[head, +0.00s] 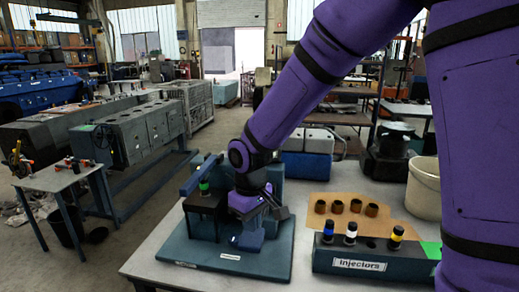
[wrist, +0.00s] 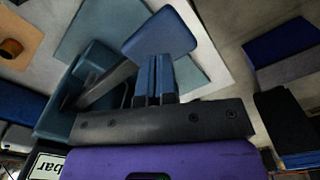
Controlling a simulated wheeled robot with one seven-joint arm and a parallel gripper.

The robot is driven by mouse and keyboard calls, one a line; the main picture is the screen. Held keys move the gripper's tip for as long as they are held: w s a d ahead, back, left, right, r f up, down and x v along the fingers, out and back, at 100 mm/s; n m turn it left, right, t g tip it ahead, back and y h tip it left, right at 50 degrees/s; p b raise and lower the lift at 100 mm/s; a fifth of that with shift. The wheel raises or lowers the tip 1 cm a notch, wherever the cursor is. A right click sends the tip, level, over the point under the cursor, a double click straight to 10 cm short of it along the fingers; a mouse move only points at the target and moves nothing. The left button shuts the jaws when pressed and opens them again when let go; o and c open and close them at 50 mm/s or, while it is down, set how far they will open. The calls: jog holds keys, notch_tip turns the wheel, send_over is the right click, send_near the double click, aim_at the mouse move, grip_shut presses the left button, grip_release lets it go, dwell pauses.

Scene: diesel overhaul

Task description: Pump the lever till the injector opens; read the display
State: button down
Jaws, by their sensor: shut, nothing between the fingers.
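The injector test stand (head: 225,262) sits on the bench as a teal base plate with upright parts. An injector with a green band (head: 204,187) stands in its dark bracket (head: 204,204). My gripper (wrist: 157,95) is shut and empty, pointing down over the stand. Its fingertips meet or overlap a blue paddle (wrist: 160,35) at the end of a dark bar, which looks like the lever (wrist: 105,86); I cannot tell whether they touch. A display edge with the letters "bar" (wrist: 50,167) shows upside down in the wrist view; no number is readable. My arm hides part of the stand.
An "Injectors" rack (head: 360,264) with several injectors stands right of the stand. Behind it, several copper-coloured rings (head: 355,206) lie on brown paper. A cream bucket (head: 423,190) is at the right. The bench front left of the rack is clear.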

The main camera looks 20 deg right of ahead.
jog(key=shift+f, duration=4.35)
jog(key=shift+s+r, duration=0.1)
jog(key=shift+r, duration=4.25)
jog(key=shift+r, duration=0.1)
jog(key=shift+r, duration=1.9)
